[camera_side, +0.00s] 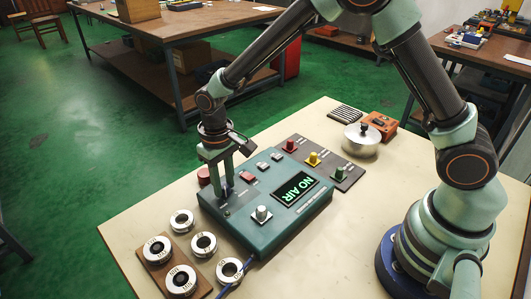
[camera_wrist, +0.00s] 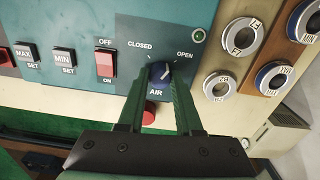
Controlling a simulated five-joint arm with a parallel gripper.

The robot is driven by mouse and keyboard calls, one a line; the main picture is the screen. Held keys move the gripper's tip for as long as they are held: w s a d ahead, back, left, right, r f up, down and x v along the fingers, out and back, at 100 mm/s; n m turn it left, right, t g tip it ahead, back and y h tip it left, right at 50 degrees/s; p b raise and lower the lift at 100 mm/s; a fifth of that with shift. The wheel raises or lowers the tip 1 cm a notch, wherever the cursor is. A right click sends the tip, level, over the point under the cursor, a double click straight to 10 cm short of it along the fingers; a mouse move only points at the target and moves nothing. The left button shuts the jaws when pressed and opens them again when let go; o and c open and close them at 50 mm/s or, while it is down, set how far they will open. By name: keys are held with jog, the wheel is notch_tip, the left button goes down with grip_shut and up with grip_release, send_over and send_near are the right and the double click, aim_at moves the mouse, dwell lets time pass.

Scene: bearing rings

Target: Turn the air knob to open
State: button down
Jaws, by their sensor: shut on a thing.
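The blue air knob (camera_wrist: 159,74) sits on the teal control box (camera_side: 272,228), between the words CLOSED on the left and OPEN on the right in the wrist view. A light mark on the knob appears to lean up and right, but the fingers and its small size make its exact angle hard to read. My gripper (camera_wrist: 160,80) is shut on the knob, one finger on each side. In the side view my gripper (camera_side: 227,192) points down at the box's left end and mostly hides the knob. The display (camera_side: 295,190) reads NO AIR.
Several metal rings (camera_side: 203,244) lie left of the box, some on a wooden board (camera_side: 172,262). A red switch (camera_wrist: 105,64) and a red round button (camera_wrist: 149,114) are near the knob. A lidded metal pot (camera_side: 361,140) stands behind the box.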

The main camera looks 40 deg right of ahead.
aim_at(223, 185)
jog(key=shift+s+a+m, duration=0.1)
jog(key=shift+a+m, duration=0.05)
jog(key=shift+m, duration=1.25)
jog(key=c, duration=0.6)
grip_release()
jog(key=shift+r, duration=0.1)
notch_tip(223, 185, up, 12)
jog(key=shift+f, duration=0.1)
